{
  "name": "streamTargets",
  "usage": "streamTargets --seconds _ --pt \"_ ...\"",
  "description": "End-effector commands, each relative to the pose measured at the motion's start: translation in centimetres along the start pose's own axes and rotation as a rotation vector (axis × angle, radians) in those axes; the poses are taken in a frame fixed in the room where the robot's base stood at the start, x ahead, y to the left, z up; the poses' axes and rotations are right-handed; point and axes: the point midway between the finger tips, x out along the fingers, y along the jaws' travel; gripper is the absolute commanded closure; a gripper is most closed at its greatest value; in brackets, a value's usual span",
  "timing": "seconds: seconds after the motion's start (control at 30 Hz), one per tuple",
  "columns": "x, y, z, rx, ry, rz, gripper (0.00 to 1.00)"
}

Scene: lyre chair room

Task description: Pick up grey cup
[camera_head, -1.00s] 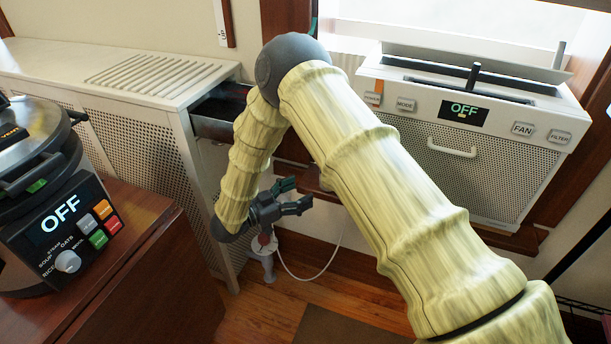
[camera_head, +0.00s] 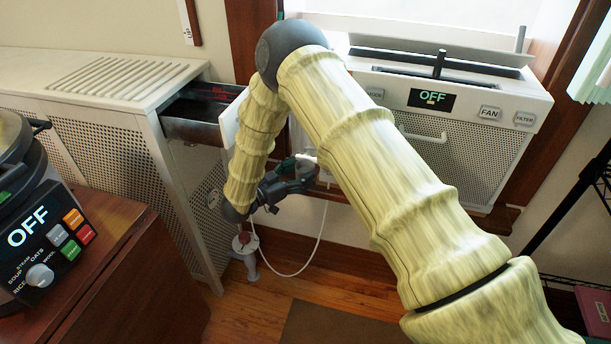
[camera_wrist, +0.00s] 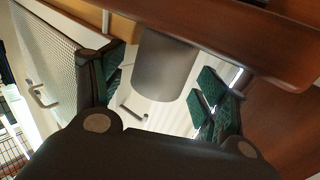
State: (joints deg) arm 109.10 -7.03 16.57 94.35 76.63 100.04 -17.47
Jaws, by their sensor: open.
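The grey cup (camera_wrist: 165,68) is a smooth grey cylinder in the wrist view, upper middle. It lies between my open gripper's two green-padded fingers, with visible gaps on both sides. Its upper end in that view meets the edge of a brown wooden ledge (camera_wrist: 225,35). In the head view my gripper (camera_head: 305,175) is at the wooden sill below the window unit, partly behind my arm. I cannot clearly make out the cup there.
An open drawer (camera_head: 190,125) juts from the white perforated cabinet (camera_head: 95,145) left of my arm. The white window unit (camera_head: 470,150) stands behind and right. A cooker (camera_head: 25,220) sits on a brown cabinet at left. A white cable hangs below my gripper.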

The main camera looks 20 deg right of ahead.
Motion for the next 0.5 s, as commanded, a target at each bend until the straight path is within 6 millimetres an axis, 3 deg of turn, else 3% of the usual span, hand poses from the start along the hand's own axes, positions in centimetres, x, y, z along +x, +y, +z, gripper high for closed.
streamTargets --seconds 0.23,0.5 --pt "0.29 0.01 -0.01 0.0 0.0 0.0 0.27" --pt "0.26 0.0 -0.01 0.0 0.0 -0.001 0.74"
